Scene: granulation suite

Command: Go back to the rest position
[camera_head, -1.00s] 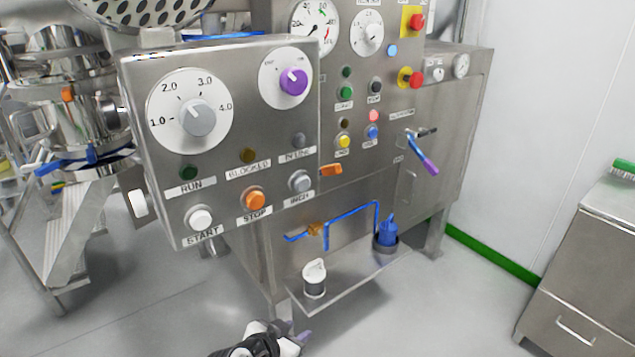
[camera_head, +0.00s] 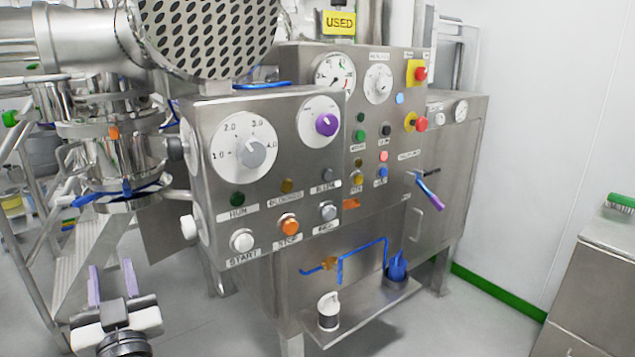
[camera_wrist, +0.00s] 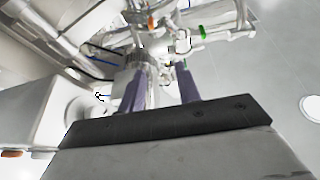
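My gripper (camera_head: 112,284) is at the lower left of the head view, with its two purple-grey fingers pointing up and apart. Nothing is between them. It stands in front of the stairs, left of the steel control panel (camera_head: 268,213) and apart from it. In the wrist view my gripper (camera_wrist: 160,88) also shows its two fingers spread, with steel pipework and fittings beyond them.
A low shelf (camera_head: 365,312) holds a white-topped container (camera_head: 328,310) and a blue item (camera_head: 397,267). A steel cabinet (camera_head: 590,300) stands at right. Grey floor between is clear.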

